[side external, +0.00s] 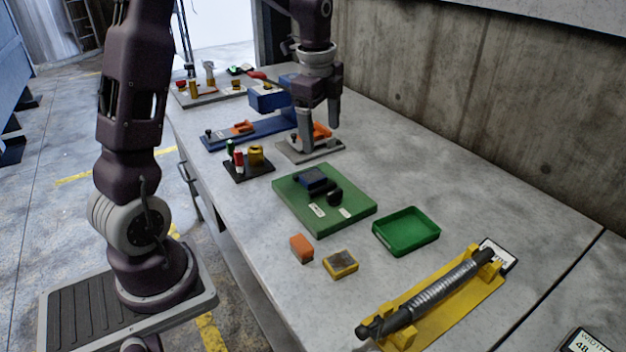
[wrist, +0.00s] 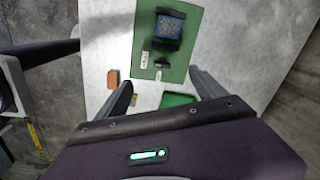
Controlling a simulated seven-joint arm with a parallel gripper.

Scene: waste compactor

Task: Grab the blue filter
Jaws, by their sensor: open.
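A blue block with a dark frame (side external: 313,180), which looks like the blue filter, sits on a green board (side external: 290,205) on the table. In the wrist view the blue filter (wrist: 168,27) shows a textured blue face at the top of the green board (wrist: 178,72). My gripper (side external: 320,128) is open and empty. It hangs above the table behind the green board in the side view, apart from the filter. In the wrist view its two fingers (wrist: 160,85) stand wide apart, below the filter in the picture.
A black knob-like part (side external: 334,197) is beside the filter. A grey plate with an orange part (side external: 320,132) lies by my fingers. A green tray (side external: 406,231), orange block (side external: 301,248) and yellow-framed block (side external: 341,264) lie nearer the camera. A concrete wall (side external: 500,90) bounds the right.

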